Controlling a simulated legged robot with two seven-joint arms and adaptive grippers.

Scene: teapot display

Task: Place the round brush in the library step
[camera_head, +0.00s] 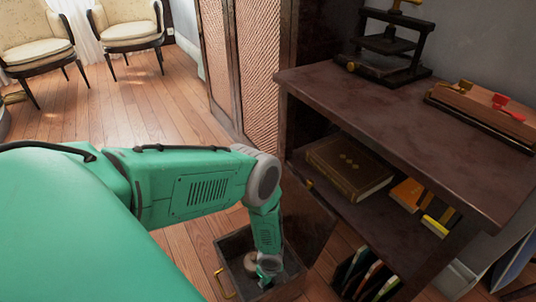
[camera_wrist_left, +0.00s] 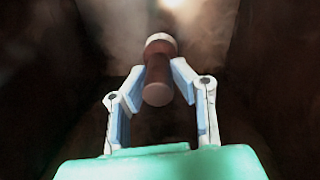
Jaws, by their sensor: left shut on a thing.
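My left gripper (camera_head: 266,270) reaches down into an open dark wooden box with a brass handle, which looks like the library step (camera_head: 236,243). In the left wrist view my left gripper (camera_wrist_left: 158,88) is shut on the round brush (camera_wrist_left: 158,90), which has a dark reddish middle and paler ends. A tan round part of the brush (camera_head: 250,262) shows beside the fingers in the head view, within the box walls. I cannot tell whether the brush touches the box floor. My right gripper is not in view.
A dark wooden shelf unit (camera_head: 330,85) stands right of the box. It bears a press (camera_head: 388,45), a wooden block with red and brass pieces (camera_head: 485,110), and a brown book (camera_head: 349,167) below. Two cream chairs (camera_head: 130,28) stand far back; the floor at left is clear.

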